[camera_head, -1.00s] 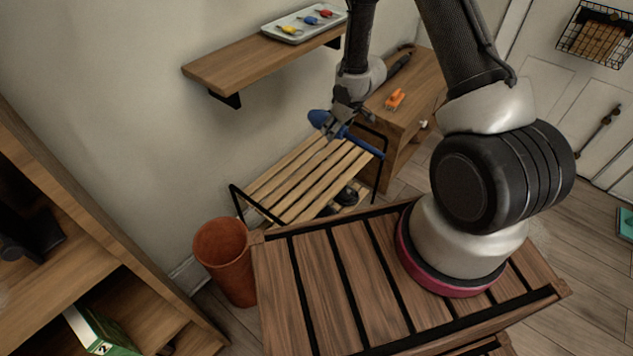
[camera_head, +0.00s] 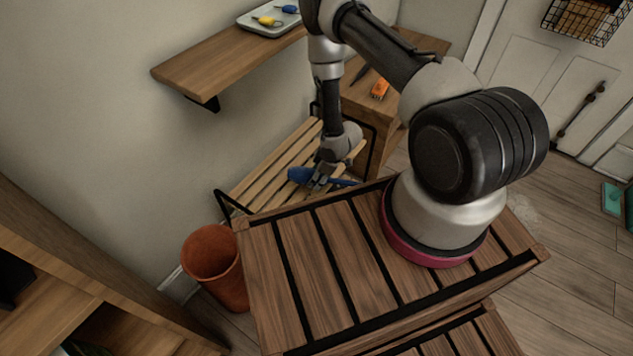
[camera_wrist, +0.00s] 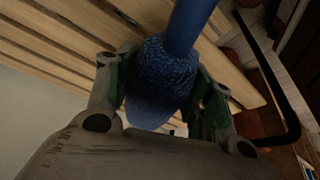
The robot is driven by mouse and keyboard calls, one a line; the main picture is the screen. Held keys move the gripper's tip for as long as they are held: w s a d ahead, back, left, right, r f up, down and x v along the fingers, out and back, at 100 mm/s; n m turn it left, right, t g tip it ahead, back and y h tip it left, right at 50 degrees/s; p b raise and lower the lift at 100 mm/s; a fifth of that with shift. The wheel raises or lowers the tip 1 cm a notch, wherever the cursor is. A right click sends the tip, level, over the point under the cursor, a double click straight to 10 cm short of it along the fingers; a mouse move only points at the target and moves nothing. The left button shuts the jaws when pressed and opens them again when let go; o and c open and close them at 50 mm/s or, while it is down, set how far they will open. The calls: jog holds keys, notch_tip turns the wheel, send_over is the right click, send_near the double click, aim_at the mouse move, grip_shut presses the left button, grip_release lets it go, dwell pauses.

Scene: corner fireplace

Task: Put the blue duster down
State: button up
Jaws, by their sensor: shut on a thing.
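The blue duster (camera_head: 302,175) is in my gripper (camera_head: 322,178), at the slatted wooden bench in the head view. My gripper is shut on it. In the wrist view the duster's textured blue head (camera_wrist: 160,75) sits between the two fingers, and its smooth blue handle (camera_wrist: 187,25) runs up out of the picture. The pale slats of the bench (camera_head: 262,182) show behind the duster in both views. I cannot tell whether the duster touches the slats. Part of the duster is hidden by the fingers.
A terracotta bin (camera_head: 213,262) stands left of the bench. A wooden cabinet with an orange item (camera_head: 380,88) on top stands behind it. A wall shelf (camera_head: 215,65) holds a tray (camera_head: 262,24) with small coloured items. Bare slats lie left of my gripper.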

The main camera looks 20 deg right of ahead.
jog(key=shift+f, duration=1.45)
jog(key=shift+f, duration=0.15)
jog(key=o, duration=1.1)
jog(key=shift+o, duration=0.2)
